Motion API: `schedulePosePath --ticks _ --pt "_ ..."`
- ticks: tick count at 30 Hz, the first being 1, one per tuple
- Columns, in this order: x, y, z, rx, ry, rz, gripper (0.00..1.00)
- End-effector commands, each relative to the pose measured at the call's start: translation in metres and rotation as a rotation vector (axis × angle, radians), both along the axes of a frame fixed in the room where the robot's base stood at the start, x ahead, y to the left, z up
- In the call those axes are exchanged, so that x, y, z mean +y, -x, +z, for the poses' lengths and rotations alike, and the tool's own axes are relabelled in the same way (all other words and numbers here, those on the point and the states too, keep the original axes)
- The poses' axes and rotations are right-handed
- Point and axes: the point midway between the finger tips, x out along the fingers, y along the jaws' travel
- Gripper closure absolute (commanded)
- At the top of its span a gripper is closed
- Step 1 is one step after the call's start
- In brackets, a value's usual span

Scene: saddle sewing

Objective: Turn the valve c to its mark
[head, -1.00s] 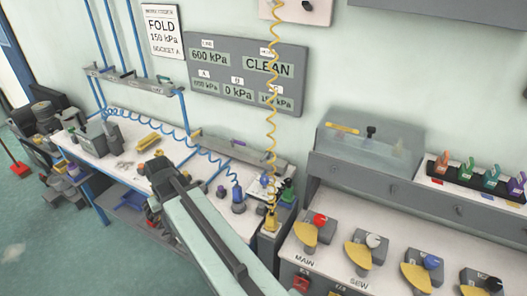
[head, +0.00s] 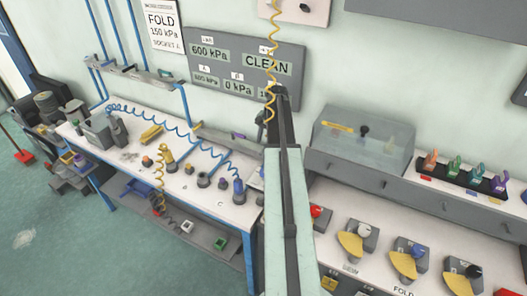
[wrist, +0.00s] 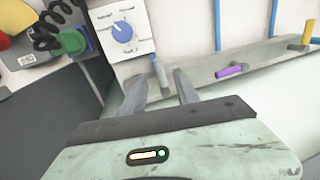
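My gripper (wrist: 160,88) is open in the wrist view, with nothing between its two fingers. In the head view my raised arm points at the wall, and the gripper end is small and hard to make out. A white box with a round blue dial (wrist: 122,32) is on the wall just beyond the fingers, apart from them. Its lettering is too small to read. I cannot tell which one is valve c.
A shelf (wrist: 235,66) with a purple handle (wrist: 230,71) lies right of the fingers. A grey gauge board (head: 228,80) and a yellow coiled hose (head: 273,45) are near my arm. The workbench (head: 128,158) stands left.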

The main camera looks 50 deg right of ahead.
Motion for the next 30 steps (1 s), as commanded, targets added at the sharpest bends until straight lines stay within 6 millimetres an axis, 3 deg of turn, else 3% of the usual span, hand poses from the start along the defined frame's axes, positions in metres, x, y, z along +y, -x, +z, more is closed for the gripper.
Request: schedulePosePath --ticks 1,6,17,21,30 --pt "0.000 -0.002 -0.019 0.000 0.000 0.001 0.63" --pt "0.002 -0.008 -0.047 0.000 0.000 0.001 0.63" --pt "0.003 -0.010 -0.052 0.000 0.000 0.002 0.63" --pt "0.003 -0.010 -0.052 0.000 0.000 0.002 0.99" --pt "0.003 -0.011 -0.051 -0.001 0.000 0.002 1.00"
